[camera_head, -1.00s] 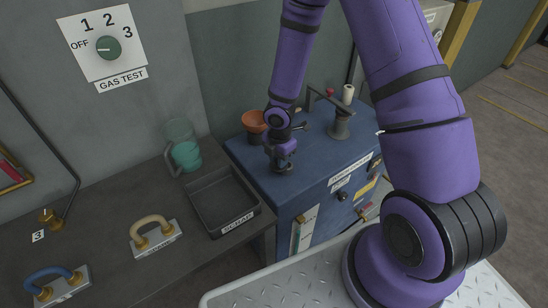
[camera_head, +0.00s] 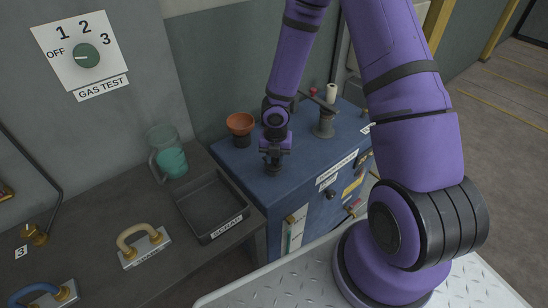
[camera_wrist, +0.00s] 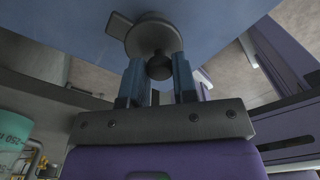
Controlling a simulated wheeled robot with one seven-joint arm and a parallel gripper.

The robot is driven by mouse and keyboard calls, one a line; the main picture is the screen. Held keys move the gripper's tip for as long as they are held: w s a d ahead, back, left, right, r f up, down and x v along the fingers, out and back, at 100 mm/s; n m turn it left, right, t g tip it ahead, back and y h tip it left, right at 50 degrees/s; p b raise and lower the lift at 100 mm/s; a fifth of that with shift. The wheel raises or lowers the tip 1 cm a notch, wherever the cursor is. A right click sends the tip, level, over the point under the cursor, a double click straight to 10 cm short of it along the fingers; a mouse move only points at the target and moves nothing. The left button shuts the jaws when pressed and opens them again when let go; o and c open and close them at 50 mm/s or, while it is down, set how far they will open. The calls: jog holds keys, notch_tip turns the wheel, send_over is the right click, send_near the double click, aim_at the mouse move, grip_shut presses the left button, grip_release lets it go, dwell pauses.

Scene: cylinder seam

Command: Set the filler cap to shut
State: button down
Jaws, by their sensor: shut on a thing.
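The filler cap seems to be the grey round disc (camera_wrist: 150,36) with a flat tab at its upper left and a dark round knob at its middle, on the blue surface in the wrist view. My gripper (camera_wrist: 160,72) has its two fingers on either side of this knob and is shut on it. In the head view my gripper (camera_head: 272,166) points down at the near part of the blue cabinet's top (camera_head: 300,160). There it mostly hides the cap, and I cannot read the cap's setting.
An orange funnel (camera_head: 240,122) stands just left of my wrist on the cabinet. A grey post (camera_head: 324,124) with a lever and white handle (camera_head: 331,93) stands to the right. The scrap tray (camera_head: 213,205) and a jug (camera_head: 171,160) are on the bench at left.

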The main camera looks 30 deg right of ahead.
aim_at(275, 159)
dwell(0.4)
jog(key=c, duration=0.9)
grip_release()
jog(key=shift+r, duration=0.15)
notch_tip(275, 159, up, 11)
jog(key=shift+f, duration=0.2)
jog(key=shift+d, duration=0.1)
